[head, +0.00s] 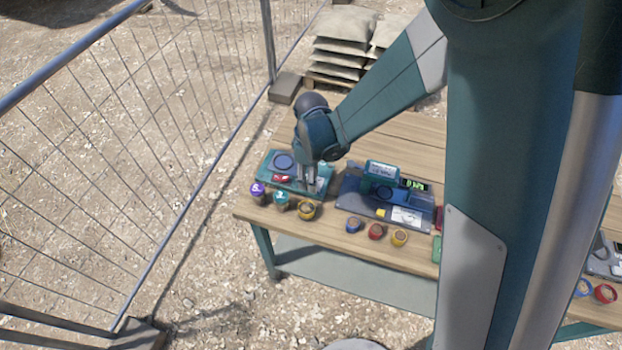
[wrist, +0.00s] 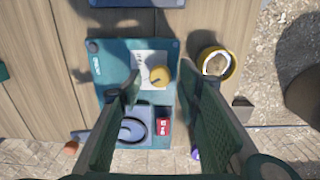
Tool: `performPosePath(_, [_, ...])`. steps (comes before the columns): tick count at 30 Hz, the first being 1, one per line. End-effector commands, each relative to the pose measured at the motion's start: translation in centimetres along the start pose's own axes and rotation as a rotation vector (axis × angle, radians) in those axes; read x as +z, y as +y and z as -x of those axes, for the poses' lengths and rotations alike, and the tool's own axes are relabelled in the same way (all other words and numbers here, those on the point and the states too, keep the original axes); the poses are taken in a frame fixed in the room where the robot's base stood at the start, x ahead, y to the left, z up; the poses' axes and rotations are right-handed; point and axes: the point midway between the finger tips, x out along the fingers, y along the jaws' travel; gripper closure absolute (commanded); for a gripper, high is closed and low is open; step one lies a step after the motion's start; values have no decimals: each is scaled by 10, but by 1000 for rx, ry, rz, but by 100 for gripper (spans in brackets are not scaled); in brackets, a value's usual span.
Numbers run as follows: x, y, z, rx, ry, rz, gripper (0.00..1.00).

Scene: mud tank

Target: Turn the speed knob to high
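The speed knob (wrist: 160,76) is a round yellow knob on a white marked panel of a teal device (wrist: 112,62). Its marks and pointer are too small to read. The device also shows in the head view (head: 268,180), at the left end of the wooden table, where my gripper hides the knob. My gripper (head: 311,186) points down over the device's right part. In the wrist view my gripper (wrist: 160,78) is open, with one finger on each side of the knob and visible gaps. I cannot tell how far above it the tips are.
The device also carries a round pad (wrist: 132,129) and a red switch (wrist: 163,127). A yellow jar (wrist: 217,64) stands close beside it; purple (head: 258,192) and green (head: 281,200) jars stand in front. A blue-grey instrument (head: 355,198) stands to the right. A wire fence (head: 150,130) is at left.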

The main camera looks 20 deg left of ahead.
Motion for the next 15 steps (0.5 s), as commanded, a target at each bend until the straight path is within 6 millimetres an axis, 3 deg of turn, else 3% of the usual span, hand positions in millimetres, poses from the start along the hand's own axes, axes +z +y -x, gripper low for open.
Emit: performPosePath(15, [0,0,-9,0,0,0,66])
